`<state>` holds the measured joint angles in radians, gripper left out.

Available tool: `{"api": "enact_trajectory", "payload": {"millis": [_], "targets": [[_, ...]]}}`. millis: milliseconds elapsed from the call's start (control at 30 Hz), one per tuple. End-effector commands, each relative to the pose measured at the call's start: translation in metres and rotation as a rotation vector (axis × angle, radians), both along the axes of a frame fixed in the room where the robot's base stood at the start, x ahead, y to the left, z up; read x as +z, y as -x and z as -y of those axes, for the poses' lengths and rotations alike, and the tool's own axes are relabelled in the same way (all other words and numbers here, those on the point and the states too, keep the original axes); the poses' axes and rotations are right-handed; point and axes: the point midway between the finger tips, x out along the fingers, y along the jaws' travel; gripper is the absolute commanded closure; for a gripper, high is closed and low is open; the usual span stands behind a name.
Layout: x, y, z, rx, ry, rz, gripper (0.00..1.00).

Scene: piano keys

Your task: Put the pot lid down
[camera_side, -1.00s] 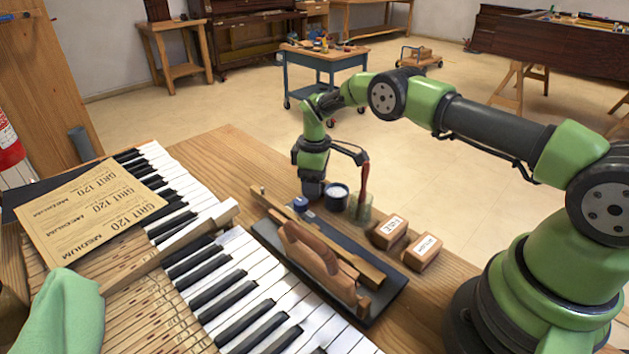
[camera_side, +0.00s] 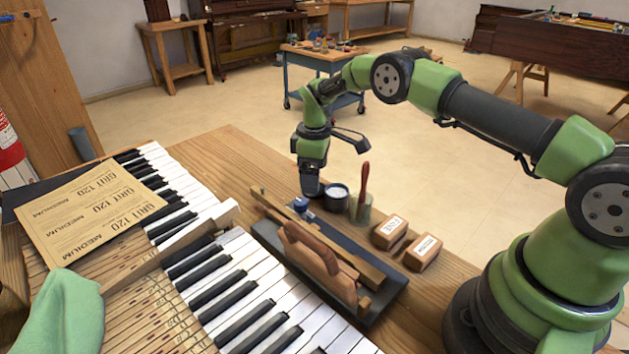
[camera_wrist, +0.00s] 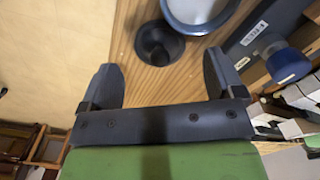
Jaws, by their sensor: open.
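The pot lid (camera_wrist: 160,43) is a dark round disc with a central knob. In the wrist view it lies on the wooden bench, beside the pot (camera_wrist: 196,12), which has a dark rim and a pale inside. My gripper (camera_wrist: 163,80) is open, and its two fingers stand apart with the lid beyond and between their tips. Nothing is held between them. In the side view my gripper (camera_side: 311,190) points down just left of the pot (camera_side: 337,196). I cannot make out the lid there; the gripper seems to hide it.
A brush (camera_side: 364,182) stands in a jar right of the pot. Two small labelled boxes (camera_side: 390,233) are farther right. A dark tray (camera_side: 374,312) with a wooden plane (camera_side: 315,262) and a blue-capped item (camera_side: 301,204) lies in front. Piano keys (camera_side: 265,290) fill the foreground.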

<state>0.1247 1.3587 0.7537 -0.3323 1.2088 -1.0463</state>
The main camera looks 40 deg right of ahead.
Motion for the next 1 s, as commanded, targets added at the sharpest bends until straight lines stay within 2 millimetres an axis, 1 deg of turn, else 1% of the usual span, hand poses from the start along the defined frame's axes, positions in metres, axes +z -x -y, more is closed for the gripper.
{"api": "enact_trajectory", "payload": {"millis": [33, 100, 200, 300, 400, 500, 667, 767, 867, 900, 967, 1000], "targets": [[0.014, -0.001, 0.000, 0.001, 0.001, 0.006, 0.12], [0.030, -0.001, 0.000, 0.000, 0.002, 0.006, 0.12], [0.052, -0.001, 0.000, 0.000, 0.001, 0.006, 0.12], [0.070, -0.001, 0.000, 0.000, 0.001, 0.004, 0.12], [0.083, -0.001, 0.000, 0.001, 0.001, 0.003, 0.12], [0.090, 0.000, 0.000, 0.000, 0.001, 0.002, 0.12], [0.094, 0.000, 0.000, -0.001, 0.000, 0.001, 0.12], [0.107, 0.001, -0.003, -0.019, -0.002, 0.019, 0.12], [0.138, 0.007, -0.009, -0.071, -0.013, 0.060, 0.12], [0.155, 0.012, -0.013, -0.101, -0.018, 0.082, 0.12], [0.181, 0.022, -0.019, -0.153, -0.032, 0.117, 0.12], [0.198, 0.031, -0.023, -0.191, -0.044, 0.143, 0.12]]}}
